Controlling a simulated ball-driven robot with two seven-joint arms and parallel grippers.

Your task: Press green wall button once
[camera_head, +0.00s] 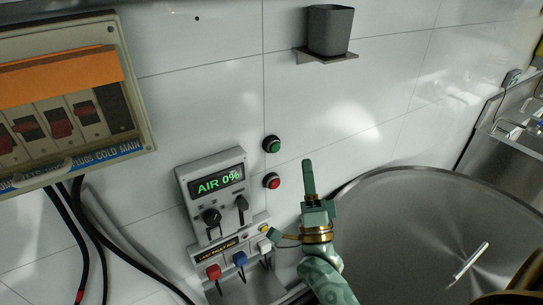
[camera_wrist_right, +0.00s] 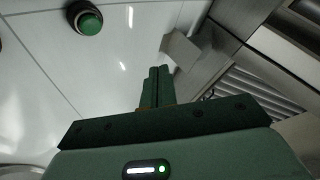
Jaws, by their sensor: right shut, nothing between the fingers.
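The green button (camera_head: 271,144) sits on the white tiled wall in a dark round collar, directly above a red button (camera_head: 272,181). My right gripper (camera_head: 308,163) is shut and empty, its fingers pointing up, a little to the right of and below the green button in the head view. In the right wrist view the green button (camera_wrist_right: 89,22) is at the upper left, clearly apart from the shut fingertips (camera_wrist_right: 159,69). Nothing covers the green button. My left gripper is not in view.
A grey panel reading AIR 0% (camera_head: 219,183) with knobs is left of the buttons. A breaker box (camera_head: 136,92) hangs at the upper left. A round steel lid (camera_head: 415,215) lies at the lower right. A dark cup (camera_head: 329,30) stands on a shelf above.

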